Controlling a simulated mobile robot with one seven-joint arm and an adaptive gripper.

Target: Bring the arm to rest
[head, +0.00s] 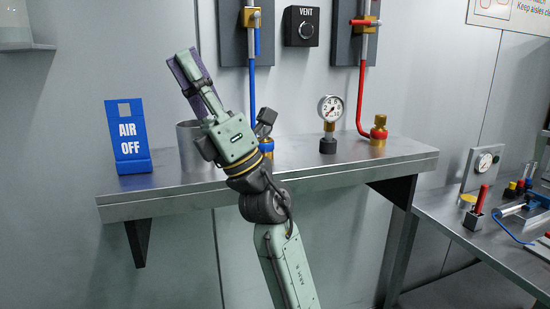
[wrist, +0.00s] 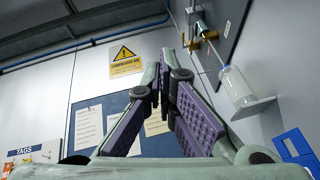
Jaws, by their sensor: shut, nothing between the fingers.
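My gripper (head: 182,66) is raised above the steel shelf (head: 310,172) in the head view, tilted up and to the left. Its purple finger pads are shut and empty. In the wrist view my gripper (wrist: 163,68) points upward, and its fingers come together near the tips. My green arm rises from the lower middle in front of the shelf's front edge.
A blue AIR OFF sign (head: 128,140) and a metal cup (head: 188,145), partly behind my gripper, stand on the shelf. A gauge (head: 330,110) and a brass fitting with red hose (head: 379,131) stand right. A lower bench (head: 480,245) holds tools.

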